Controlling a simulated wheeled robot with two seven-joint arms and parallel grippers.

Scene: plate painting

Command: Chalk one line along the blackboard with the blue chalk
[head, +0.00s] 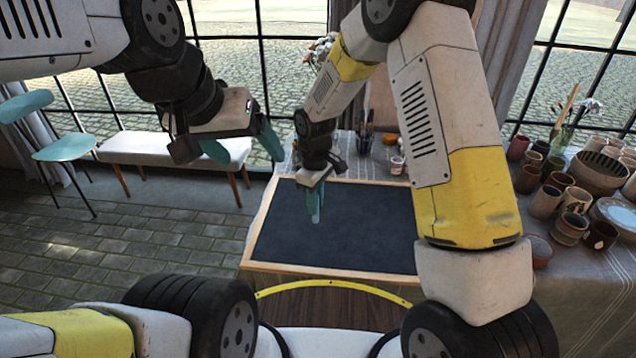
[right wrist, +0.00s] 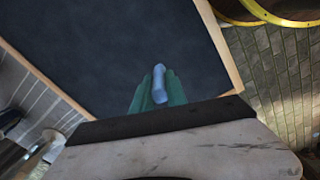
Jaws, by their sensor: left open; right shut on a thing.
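The blackboard (head: 360,232) lies flat on the table in a light wooden frame, and its dark face shows no chalk mark that I can see. My right gripper (head: 316,205) points down over the left part of the board. It is shut on the blue chalk (right wrist: 159,82), which sticks out between the green fingers in the right wrist view. In the head view only the pale tip of the chalk (head: 316,219) shows; I cannot tell whether it touches the board. My left gripper (head: 244,148) is open and empty, raised to the left of the board.
A small jar (head: 397,165) and brushes stand behind the board. A white bench (head: 170,148) and a teal chair (head: 64,147) stand at the left.

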